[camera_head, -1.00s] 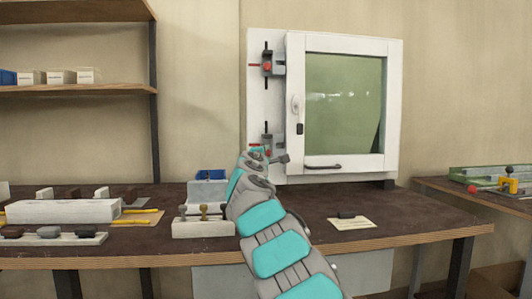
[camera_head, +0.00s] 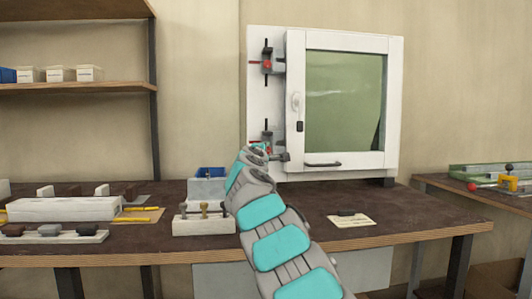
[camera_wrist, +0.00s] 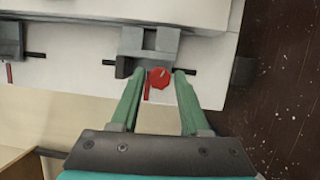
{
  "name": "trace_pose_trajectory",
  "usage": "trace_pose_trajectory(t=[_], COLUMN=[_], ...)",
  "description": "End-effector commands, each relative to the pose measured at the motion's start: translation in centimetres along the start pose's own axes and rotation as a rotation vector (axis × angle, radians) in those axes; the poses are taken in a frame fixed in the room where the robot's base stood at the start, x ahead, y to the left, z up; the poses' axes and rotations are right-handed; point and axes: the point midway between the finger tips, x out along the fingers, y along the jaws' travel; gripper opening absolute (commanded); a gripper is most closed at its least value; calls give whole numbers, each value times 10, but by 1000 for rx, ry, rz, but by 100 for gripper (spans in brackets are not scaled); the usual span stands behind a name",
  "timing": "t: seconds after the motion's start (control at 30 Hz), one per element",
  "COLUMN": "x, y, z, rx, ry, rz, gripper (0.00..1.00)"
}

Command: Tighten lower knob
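The red lower knob (camera_wrist: 160,78) sits on the grey lower clamp (camera_wrist: 148,45) in the wrist view. My gripper (camera_wrist: 159,73) is open, with its two green fingertips on either side of the knob. A gap shows between each finger and the knob, and I cannot tell whether the tips overlap it in depth. In the head view my gripper end (camera_head: 262,152) is at the lower clamp (camera_head: 267,137) and hides most of the lower knob. The upper knob (camera_head: 267,65) is red and shows clearly on the upper clamp above.
A white framed door with a green pane (camera_head: 343,105) and a handle stands right of the clamps. The dark bench (camera_head: 300,215) lies below, holding a blue-and-white bin (camera_head: 207,187), a knob holder (camera_head: 203,228) and a paper card (camera_head: 360,221). The bench's right part is mostly clear.

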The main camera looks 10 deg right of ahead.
Motion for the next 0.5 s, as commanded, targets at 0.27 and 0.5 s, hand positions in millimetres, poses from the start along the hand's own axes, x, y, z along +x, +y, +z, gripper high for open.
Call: trace_pose_trajectory(t=[0.27, 0.5], x=[-4, -24], y=[-1, 0], z=[0, 1], rx=[-2, -3], ry=[0, -2], rz=[0, 2], gripper=[45, 45])
